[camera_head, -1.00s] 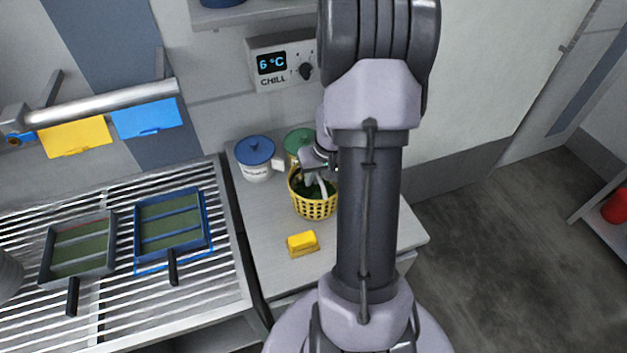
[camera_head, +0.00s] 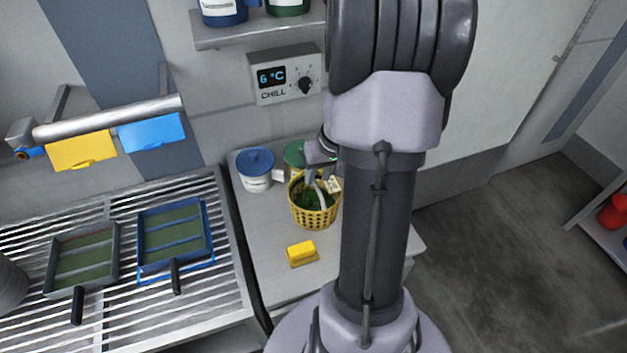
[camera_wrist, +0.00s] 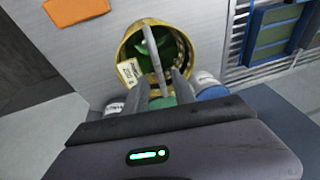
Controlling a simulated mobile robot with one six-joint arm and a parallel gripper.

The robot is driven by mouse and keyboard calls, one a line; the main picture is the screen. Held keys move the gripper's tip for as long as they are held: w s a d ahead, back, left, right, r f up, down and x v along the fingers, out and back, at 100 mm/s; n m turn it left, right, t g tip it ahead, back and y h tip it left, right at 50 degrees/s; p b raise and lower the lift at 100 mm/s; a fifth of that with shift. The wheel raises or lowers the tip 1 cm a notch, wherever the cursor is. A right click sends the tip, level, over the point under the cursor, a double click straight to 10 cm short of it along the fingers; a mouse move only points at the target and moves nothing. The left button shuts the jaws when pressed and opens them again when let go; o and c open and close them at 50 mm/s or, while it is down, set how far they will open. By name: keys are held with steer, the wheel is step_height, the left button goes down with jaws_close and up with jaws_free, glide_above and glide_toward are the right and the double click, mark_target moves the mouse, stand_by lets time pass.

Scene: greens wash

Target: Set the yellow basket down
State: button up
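The yellow basket (camera_head: 315,215) stands on the grey counter (camera_head: 270,215), with green leaves inside and a pale handle arched over it. A small printed tag (camera_wrist: 130,72) hangs at its rim. It appears upright and resting on the counter. My gripper (camera_head: 319,178) is just above the basket at its handle. In the wrist view my gripper (camera_wrist: 160,78) has its two fingers apart, one on each side of the handle, with gaps showing. The basket (camera_wrist: 133,42) lies beyond the fingertips. The far side of the handle is partly hidden.
A blue-lidded tub (camera_head: 256,170) and a green-lidded tub (camera_head: 294,155) stand behind the basket. A yellow block (camera_head: 301,253) lies in front. The slatted rack (camera_head: 120,315) with two framed trays is left. The chill panel (camera_head: 285,75) is on the wall.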

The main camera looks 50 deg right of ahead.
steer(key=w+a+r+n+t, duration=0.1)
steer(key=w+a+r, duration=0.1)
steer(key=a+r, duration=1.55)
steer(key=s+a+r+t+y, duration=0.1)
steer(key=s+a+r, duration=0.1)
steer(key=s+a, duration=0.45)
steer(key=s+a+r+t+y, duration=0.1)
steer(key=s+a, duration=0.3)
steer(key=a, duration=0.5)
step_height(320, 180, down, 7)
steer(key=b, duration=0.6)
steer(key=shift+w+a+n, duration=0.15)
steer(key=shift+a+n, duration=0.1)
steer(key=shift+n, duration=0.05)
